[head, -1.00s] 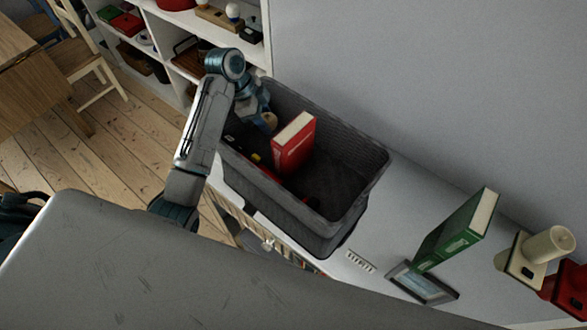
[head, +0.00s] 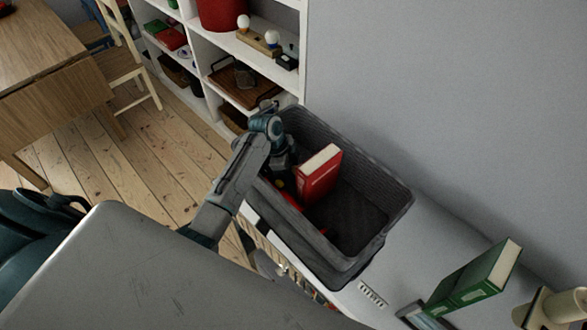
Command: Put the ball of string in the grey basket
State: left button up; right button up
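The grey basket (head: 375,243) stands on a white surface against the wall, with its open top facing up. My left arm reaches over its left end, and my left gripper (head: 284,163) points down inside that end. The arm hides most of the fingers, so I cannot see whether they are open or shut. I cannot make out the ball of string now; the arm and the basket wall hide that corner. A red book (head: 319,174) stands upright inside the basket, close to my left gripper. My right gripper is not in view.
Small red and yellow things lie low in the basket beside the book. A green book (head: 479,279) and a cream object (head: 557,309) stand to the right. White shelves (head: 305,50) rise behind. A wooden chair (head: 130,70) and table are at the upper left.

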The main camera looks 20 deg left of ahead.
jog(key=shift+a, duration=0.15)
pick_arm(q)
jog(key=o, duration=1)
jog(key=shift+f, duration=0.1)
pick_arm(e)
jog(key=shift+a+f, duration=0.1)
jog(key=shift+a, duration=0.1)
pick_arm(q)
jog(key=shift+a+r, duration=0.1)
jog(key=shift+r, duration=0.25)
jog(key=shift+b+v, duration=1.9)
jog(key=shift+v, duration=3.85)
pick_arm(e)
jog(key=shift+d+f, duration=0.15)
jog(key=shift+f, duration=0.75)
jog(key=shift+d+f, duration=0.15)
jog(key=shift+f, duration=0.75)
